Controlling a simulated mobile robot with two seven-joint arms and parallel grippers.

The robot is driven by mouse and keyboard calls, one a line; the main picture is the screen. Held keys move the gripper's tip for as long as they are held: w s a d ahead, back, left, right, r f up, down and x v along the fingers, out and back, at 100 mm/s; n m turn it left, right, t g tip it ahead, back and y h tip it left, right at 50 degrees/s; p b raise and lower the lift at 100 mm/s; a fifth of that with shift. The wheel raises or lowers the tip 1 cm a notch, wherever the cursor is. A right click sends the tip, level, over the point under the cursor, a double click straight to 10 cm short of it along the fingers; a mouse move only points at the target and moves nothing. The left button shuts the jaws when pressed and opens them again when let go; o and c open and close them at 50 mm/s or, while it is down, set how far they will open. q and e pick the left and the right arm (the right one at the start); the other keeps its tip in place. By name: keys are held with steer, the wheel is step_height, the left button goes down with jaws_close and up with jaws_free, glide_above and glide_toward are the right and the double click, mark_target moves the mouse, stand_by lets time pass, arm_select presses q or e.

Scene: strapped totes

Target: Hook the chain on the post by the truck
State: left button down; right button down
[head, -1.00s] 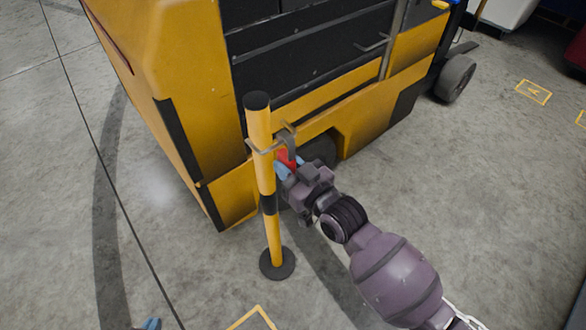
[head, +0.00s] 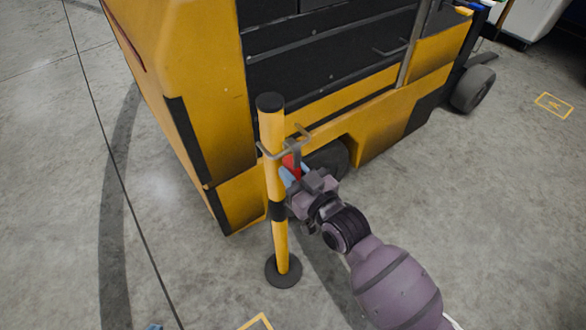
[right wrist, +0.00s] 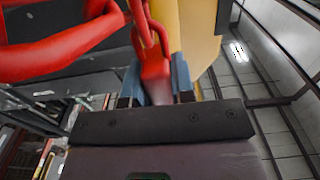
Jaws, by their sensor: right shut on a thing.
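The yellow post (head: 272,150) has a black cap, a black band and a round black base, and stands upright in front of the truck (head: 225,80). A grey wire hook (head: 300,137) sticks out near its top. My right gripper (head: 291,175) is just right of the post, below the hook, with its blue fingers shut on the red chain end (head: 290,163). In the right wrist view the red chain (right wrist: 158,35) runs up from between the fingers. Whether it touches the hook is unclear. A blue tip, probably my left gripper (head: 155,326), barely shows at the bottom edge.
The truck's yellow body and dark wheel (head: 328,160) are close behind the post and right gripper. A yellow floor marking (head: 257,321) lies at the bottom. Bare concrete is open left of the post and at right.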

steer(key=c, duration=0.9)
jaws_free()
arm_select(q)
steer(key=shift+s, duration=0.25)
steer(key=shift+s, duration=0.1)
steer(key=shift+w+d+r+p, duration=0.1)
steer(key=shift+w+r+p, duration=0.25)
steer(key=shift+r+p, duration=0.45)
arm_select(e)
steer(key=v, duration=1.1)
steer(key=shift+r, duration=0.1)
arm_select(q)
steer(key=shift+f, duration=0.1)
